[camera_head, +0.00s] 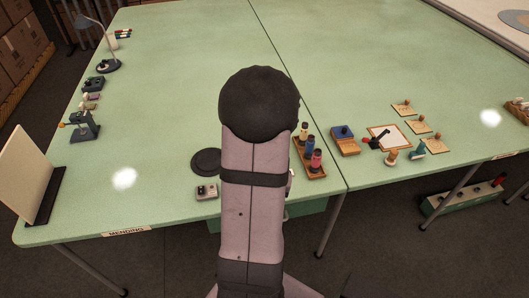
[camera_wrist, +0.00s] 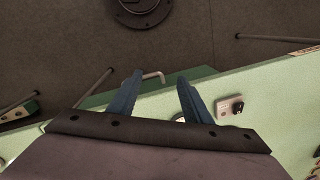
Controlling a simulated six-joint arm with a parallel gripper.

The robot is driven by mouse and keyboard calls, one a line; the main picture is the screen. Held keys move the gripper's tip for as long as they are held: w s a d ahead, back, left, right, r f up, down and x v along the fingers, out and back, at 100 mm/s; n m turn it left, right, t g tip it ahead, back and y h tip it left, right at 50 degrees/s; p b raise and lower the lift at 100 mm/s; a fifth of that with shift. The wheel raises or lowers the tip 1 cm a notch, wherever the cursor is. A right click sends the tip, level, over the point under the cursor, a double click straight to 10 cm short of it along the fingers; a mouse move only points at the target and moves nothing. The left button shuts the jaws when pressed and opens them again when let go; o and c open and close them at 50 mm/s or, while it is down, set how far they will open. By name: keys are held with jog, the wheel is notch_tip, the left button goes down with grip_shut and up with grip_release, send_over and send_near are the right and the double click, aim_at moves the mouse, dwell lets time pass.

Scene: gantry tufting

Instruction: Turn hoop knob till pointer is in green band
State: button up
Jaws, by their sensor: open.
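My gripper (camera_wrist: 160,82) shows in the wrist view as two blue fingers spread apart. Nothing is clasped between them. A pale bent rod (camera_wrist: 153,76) shows between the fingertips; I cannot tell its distance from them. A small pale box with a dark knob (camera_wrist: 231,108) lies right of the fingers, apart from them. A similar small box (camera_head: 206,191) sits near the table's front edge in the head view, left of my arm. I cannot tell which piece is the hoop knob. No pointer or green band can be made out. In the head view my arm hides the gripper.
A dark round disc (camera_head: 206,162) lies beside my arm on the green table (camera_head: 180,80). A wooden rack with colored spools (camera_head: 316,160) and a blue-topped wooden block (camera_head: 344,138) stand to the right. An upright board (camera_head: 28,172) stands far left. The table's left middle is clear.

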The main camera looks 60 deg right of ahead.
jog(key=w+d+r+n+t+h+b, duration=0.1)
jog(key=w+d+r+n+h, duration=0.15)
jog(key=d, duration=0.35)
jog(key=w+d+r+n+t+h, duration=0.1)
jog(key=w+d+h, duration=0.1)
jog(key=w+d, duration=0.35)
jog(key=shift+n, duration=0.25)
jog(key=shift+w+d+f+b, duration=0.15)
jog(key=shift+d+f, duration=0.4)
jog(key=shift+f, duration=0.55)
jog(key=shift+s+d+f+b, duration=0.1)
jog(key=shift+d+f, duration=0.45)
jog(key=shift+f, duration=0.5)
jog(key=shift+w+d+f+b, duration=0.15)
jog(key=shift+d+f, duration=0.4)
jog(key=shift+f, duration=0.55)
jog(key=shift+s, duration=0.1)
